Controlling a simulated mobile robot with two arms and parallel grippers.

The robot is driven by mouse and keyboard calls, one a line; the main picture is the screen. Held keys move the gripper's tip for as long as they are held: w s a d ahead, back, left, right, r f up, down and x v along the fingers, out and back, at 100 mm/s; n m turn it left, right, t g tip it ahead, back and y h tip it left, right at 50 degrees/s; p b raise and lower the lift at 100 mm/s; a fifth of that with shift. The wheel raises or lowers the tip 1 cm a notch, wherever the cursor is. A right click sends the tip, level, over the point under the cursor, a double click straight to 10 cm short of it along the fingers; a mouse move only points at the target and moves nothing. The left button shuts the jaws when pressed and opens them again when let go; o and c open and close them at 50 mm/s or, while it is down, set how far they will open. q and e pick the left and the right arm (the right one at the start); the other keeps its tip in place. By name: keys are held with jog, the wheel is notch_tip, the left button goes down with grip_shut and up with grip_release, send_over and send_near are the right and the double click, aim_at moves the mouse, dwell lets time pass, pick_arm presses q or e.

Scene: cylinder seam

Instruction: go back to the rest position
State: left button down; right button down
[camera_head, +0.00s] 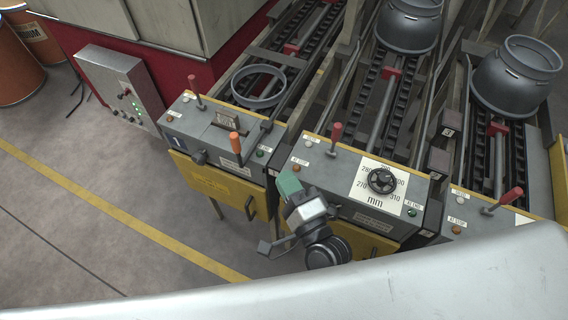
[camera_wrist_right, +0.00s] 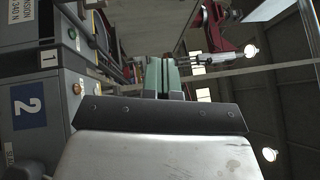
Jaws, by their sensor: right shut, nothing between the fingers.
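My right gripper (camera_head: 289,184) is in the lower middle of the head view, with green fingers on a grey and black wrist. It appears in front of the gap between the left and middle control boxes. In the right wrist view its two green fingers (camera_wrist_right: 163,76) lie side by side, shut, with nothing between them. I cannot tell from the pictures how far the fingers are from the boxes, but no contact shows. My left gripper is in neither view.
The left control box (camera_head: 215,150) has an orange-handled lever (camera_head: 235,142). The middle box has a black dial knob (camera_head: 382,180), and a red lever (camera_head: 501,201) stands on the right box. Grey cylinders (camera_head: 516,78) sit on rails behind. Open floor (camera_head: 90,230) lies left.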

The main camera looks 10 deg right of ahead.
jog(key=s+d+f+n+g+h, duration=0.1)
jog(key=s+d+f+n+g, duration=0.2)
jog(key=f, duration=0.8)
jog(key=s+d+f+n+g+h, duration=0.1)
jog(key=s+d+f+n+g, duration=0.2)
jog(key=f, duration=0.9)
jog(key=s+d+f+n+g+h, duration=0.15)
jog(key=f+n+g, duration=0.3)
jog(key=f, duration=0.65)
jog(key=s+d+f+n+g+h, duration=0.1)
jog(key=s+d+f+n+g, duration=0.2)
jog(key=s+d+f, duration=0.2)
jog(key=s+d+f+n+g+h+b, duration=0.1)
jog(key=s+d+f+n+g, duration=0.3)
jog(key=s+f, duration=0.7)
jog(key=s+d+h, duration=0.1)
jog(key=s, duration=0.5)
jog(key=shift+s, duration=0.35)
jog(key=shift+s+n+g, duration=0.1)
jog(key=shift+n+g, duration=0.15)
